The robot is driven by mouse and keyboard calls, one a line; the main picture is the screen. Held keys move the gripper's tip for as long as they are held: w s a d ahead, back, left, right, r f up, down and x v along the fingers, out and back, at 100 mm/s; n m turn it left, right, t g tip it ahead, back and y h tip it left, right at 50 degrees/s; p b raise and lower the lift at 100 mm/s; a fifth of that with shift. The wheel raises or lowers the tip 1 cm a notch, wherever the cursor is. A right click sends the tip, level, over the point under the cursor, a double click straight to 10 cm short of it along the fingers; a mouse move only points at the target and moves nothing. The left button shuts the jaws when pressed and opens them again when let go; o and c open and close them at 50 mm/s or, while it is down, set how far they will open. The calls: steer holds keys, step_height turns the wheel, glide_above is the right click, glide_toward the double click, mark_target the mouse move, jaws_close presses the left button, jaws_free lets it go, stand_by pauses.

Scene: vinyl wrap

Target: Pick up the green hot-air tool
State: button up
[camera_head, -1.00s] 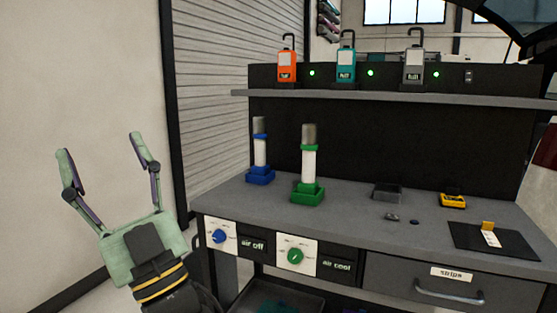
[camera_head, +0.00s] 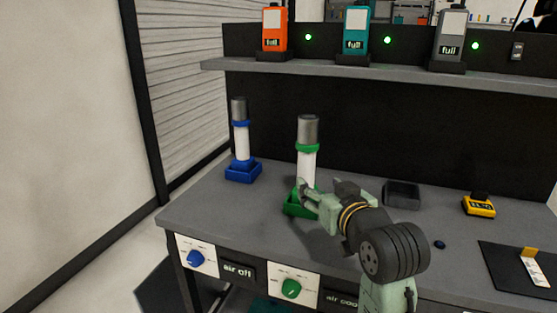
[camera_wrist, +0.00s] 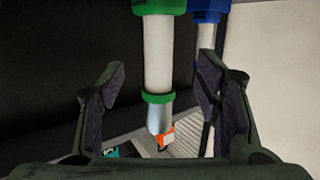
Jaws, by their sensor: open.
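The green hot-air tool (camera_head: 307,162) stands upright in its green base (camera_head: 292,208) on the bench. It has a white body, a green ring and a grey metal nozzle on top. My gripper (camera_head: 306,190) is at the tool's lower part, just above the base, reaching in from the right. In the wrist view the tool's white body (camera_wrist: 158,55) runs between my two spread fingers, with a visible gap on each side. The base shows at the top of that view. In the head view my fingers hide part of the tool's lower end.
A blue hot-air tool (camera_head: 241,140) stands in its blue base to the left. Behind is a shelf (camera_head: 390,74) with orange, teal and grey units. A dark tray (camera_head: 402,195) and a yellow device (camera_head: 479,206) lie to the right. The bench's left front is clear.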

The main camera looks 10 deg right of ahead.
mark_target(309, 177)
steer(key=w, duration=0.2)
steer(key=w+f+p, duration=0.1)
steer(key=w, duration=0.2)
steer(key=shift+w+d+f, duration=0.15)
steer(key=shift+d, duration=0.05)
steer(key=w+p, duration=0.1)
steer(key=w, duration=0.1)
steer(key=w+f+p, duration=0.1)
steer(key=w, duration=0.2)
steer(key=shift+a, duration=0.15)
steer(key=shift+c, duration=0.2)
jaws_close()
stand_by(0.5)
